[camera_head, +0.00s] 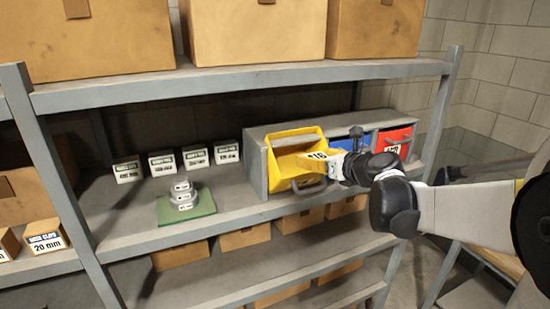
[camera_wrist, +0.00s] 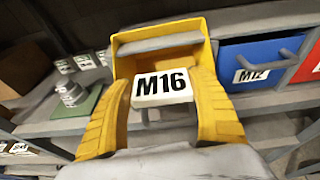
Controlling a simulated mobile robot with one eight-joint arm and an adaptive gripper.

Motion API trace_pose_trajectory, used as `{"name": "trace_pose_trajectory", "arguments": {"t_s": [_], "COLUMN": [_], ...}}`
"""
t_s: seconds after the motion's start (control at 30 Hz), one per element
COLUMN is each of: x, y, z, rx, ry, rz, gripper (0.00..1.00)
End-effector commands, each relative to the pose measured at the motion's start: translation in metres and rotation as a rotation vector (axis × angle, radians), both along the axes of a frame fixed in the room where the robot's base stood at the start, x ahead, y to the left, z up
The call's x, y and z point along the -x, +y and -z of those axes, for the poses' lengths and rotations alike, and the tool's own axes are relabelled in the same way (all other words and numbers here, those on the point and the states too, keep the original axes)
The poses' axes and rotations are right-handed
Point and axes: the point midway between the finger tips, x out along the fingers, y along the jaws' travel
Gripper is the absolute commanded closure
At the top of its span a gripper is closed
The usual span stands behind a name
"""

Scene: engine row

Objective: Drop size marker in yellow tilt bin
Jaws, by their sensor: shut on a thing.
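The yellow tilt bin (camera_head: 284,141) is tipped open at the left of a row of bins on the middle shelf, with a grey handle on its front. In the wrist view it shows behind the fingers (camera_wrist: 158,22). My gripper (camera_head: 328,162) is shut on the size marker (camera_wrist: 163,87), a white block reading "M16", between its yellow fingers. In the head view the marker (camera_head: 317,155) is at the right part of the bin's opening. Whether it is above or inside the rim I cannot tell. The bin's floor is partly hidden by the gripper.
A blue bin (camera_wrist: 257,62) and a red bin (camera_head: 393,139), both closed, stand to the right. Several white labelled boxes (camera_head: 194,157) and a green base (camera_head: 187,209) with grey stacked pieces sit to the left. A shelf post (camera_head: 438,115) rises near my arm.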

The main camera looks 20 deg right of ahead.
Motion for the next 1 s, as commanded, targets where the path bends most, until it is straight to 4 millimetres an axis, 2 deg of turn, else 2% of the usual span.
{"name": "trace_pose_trajectory", "arguments": {"t_s": [0.5,0.97,1.0], "x": [-0.037,-0.043,-0.043], "y": [0.001,0.002,0.002], "z": [-0.017,-0.02,-0.02], "rx": [0.001,0.0,0.0], "ry": [0.0,0.0,0.0], "rz": [-0.001,0.0,0.0], "gripper": [0.6,0.6,0.27]}}
